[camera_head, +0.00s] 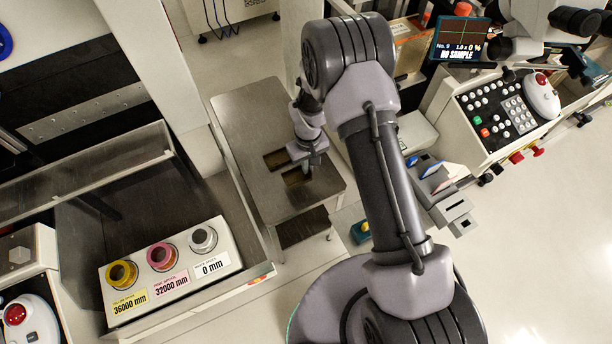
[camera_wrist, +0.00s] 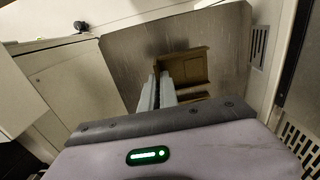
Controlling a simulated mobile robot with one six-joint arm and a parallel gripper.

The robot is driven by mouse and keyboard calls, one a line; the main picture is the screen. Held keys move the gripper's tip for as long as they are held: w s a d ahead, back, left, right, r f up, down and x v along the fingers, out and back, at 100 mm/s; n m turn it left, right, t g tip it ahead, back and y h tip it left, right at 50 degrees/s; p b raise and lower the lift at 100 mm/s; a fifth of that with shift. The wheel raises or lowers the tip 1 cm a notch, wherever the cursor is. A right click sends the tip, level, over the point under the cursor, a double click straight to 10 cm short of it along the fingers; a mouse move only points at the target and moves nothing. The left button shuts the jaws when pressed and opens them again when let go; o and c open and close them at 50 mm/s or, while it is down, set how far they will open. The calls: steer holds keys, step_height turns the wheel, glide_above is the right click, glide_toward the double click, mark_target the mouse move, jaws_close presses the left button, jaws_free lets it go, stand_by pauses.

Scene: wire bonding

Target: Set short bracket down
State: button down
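A shallow brown open-topped bracket (camera_wrist: 185,66), which I take to be the short bracket, is at my fingertips in the wrist view. My gripper (camera_wrist: 157,82) has its two pale fingers close together at the bracket's left wall, one seeming to be on each side of it. Whether the bracket touches the metal table (camera_wrist: 222,38) is hard to tell. A second brown piece (camera_wrist: 190,97) shows partly, cut off by my gripper's body. In the head view my gripper (camera_head: 306,168) points down over the table (camera_head: 245,110), where two brown pieces show close together.
A bin at the left holds a panel with yellow, pink and grey spools (camera_head: 162,256). A control console (camera_head: 495,115) and a monitor (camera_head: 460,40) stand at the right. The table's far part is bare. A vented cabinet (camera_wrist: 259,47) borders the table in the wrist view.

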mark_target(307, 176)
step_height(307, 176, down, 6)
steer(key=shift+r+b, duration=0.15)
steer(key=shift+b, duration=0.6)
steer(key=shift+f, duration=0.2)
steer(key=c, duration=1.6)
jaws_free()
steer(key=shift+r, duration=0.1)
